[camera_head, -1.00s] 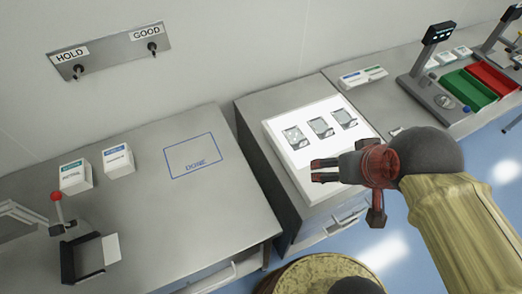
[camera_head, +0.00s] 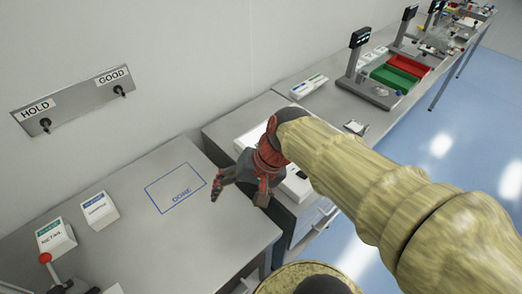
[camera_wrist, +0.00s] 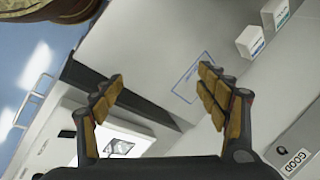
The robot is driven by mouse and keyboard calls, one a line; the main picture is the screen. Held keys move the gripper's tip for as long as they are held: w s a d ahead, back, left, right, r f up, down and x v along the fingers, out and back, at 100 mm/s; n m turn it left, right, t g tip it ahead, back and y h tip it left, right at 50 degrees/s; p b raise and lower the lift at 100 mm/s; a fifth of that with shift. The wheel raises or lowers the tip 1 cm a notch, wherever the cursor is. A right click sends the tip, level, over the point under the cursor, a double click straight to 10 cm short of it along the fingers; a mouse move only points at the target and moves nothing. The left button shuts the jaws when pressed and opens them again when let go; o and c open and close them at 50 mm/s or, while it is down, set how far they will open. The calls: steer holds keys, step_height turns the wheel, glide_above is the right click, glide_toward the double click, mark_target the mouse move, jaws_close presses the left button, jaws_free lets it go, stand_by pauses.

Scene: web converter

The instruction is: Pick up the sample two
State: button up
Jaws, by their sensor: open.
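The samples lie on a bright white panel (camera_head: 297,188), which is mostly hidden behind my arm in the head view. In the wrist view, one dark-edged sample (camera_wrist: 117,138) shows on the panel, close to the left finger. I cannot tell which sample it is. My gripper (camera_head: 238,192) is open and empty above the gap between the two counters, to the left of the panel. In the wrist view, my gripper (camera_wrist: 160,80) has its fingers wide apart, with grey counter and the dark gap between them.
A blue DONE outline (camera_head: 176,187) marks the left counter. White boxes (camera_head: 100,210) stand farther left. A plate with HOLD and GOOD hooks (camera_head: 75,100) is on the wall. Red and green trays (camera_head: 395,80) and a scale (camera_head: 358,70) stand on the right counter.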

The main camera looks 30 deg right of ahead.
steer(key=w+d+f+m+t+y, duration=0.4)
steer(key=w+d+f+m, duration=0.2)
steer(key=w+d+m, duration=0.55)
steer(key=d+f+m+t+h, duration=0.1)
steer(key=d+f+m+t, duration=0.1)
steer(key=d+m, duration=0.3)
steer(key=d+f+m+t+h, duration=0.1)
steer(key=d+f+m+h, duration=0.1)
steer(key=d+m, duration=0.3)
steer(key=d+f+m+t+h, duration=0.2)
steer(key=d+f+m, duration=0.2)
steer(key=d, duration=0.3)
steer(key=shift+s+d+f+m+t, duration=0.25)
steer(key=shift+d+f+m+t, duration=0.1)
steer(key=shift+m, duration=0.5)
steer(key=x, duration=0.2)
steer(key=b+x, duration=0.1)
steer(key=x, duration=0.3)
steer(key=shift+w+a, duration=0.3)
steer(key=shift+a, duration=0.1)
steer(key=shift+w+f+b, duration=0.2)
steer(key=shift+w+b, duration=0.1)
steer(key=shift+w, duration=0.15)
steer(key=shift+c, duration=1.1)
steer(key=c, duration=1.4)
